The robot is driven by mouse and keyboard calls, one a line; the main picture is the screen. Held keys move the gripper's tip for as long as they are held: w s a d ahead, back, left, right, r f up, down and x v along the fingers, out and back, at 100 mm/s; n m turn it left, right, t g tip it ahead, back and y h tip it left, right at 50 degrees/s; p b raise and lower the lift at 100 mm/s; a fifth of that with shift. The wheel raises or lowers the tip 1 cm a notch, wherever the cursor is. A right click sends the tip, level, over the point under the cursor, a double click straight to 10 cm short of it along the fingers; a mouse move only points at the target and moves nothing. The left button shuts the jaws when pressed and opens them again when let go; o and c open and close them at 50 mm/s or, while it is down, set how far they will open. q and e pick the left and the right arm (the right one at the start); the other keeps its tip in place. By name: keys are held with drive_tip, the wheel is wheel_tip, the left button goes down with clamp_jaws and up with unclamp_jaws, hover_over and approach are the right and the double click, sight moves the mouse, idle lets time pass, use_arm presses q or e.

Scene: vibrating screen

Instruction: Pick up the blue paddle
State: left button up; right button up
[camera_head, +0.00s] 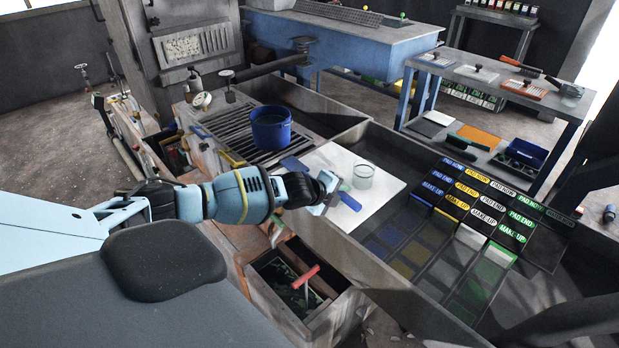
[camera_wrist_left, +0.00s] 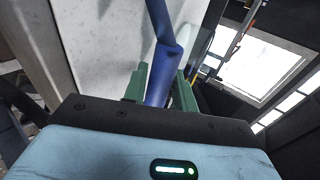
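The blue paddle lies by the white board (camera_head: 390,203) in the head view, with one blue end (camera_head: 350,202) right of my left gripper (camera_head: 326,191) and a wider blue part (camera_head: 294,164) to its left. In the left wrist view, the paddle's blue handle (camera_wrist_left: 162,75) stands between the two green fingers of my left gripper (camera_wrist_left: 160,90). Both fingers appear to touch its sides, so the gripper looks shut on it. Part of the paddle is hidden by the gripper in the head view. My right gripper does not show.
A clear glass beaker (camera_head: 363,175) stands on the white board close to the gripper. A blue bucket (camera_head: 271,128) sits on the grating behind. A wooden box with a red-handled tool (camera_head: 306,277) is below. Rows of labelled colour panels (camera_head: 480,200) lie at the right.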

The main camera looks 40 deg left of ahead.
use_arm(q)
clamp_jaws()
drive_tip(key=shift+r, duration=0.2)
drive_tip(key=shift+r, duration=0.6)
wheel_tip(320, 180, up, 2)
drive_tip(key=shift+r, duration=0.1)
drive_tip(key=s+d+r+p, duration=0.1)
drive_tip(key=s+d, duration=0.1)
drive_tip(key=s, duration=1.4)
drive_tip(key=shift+r, duration=0.15)
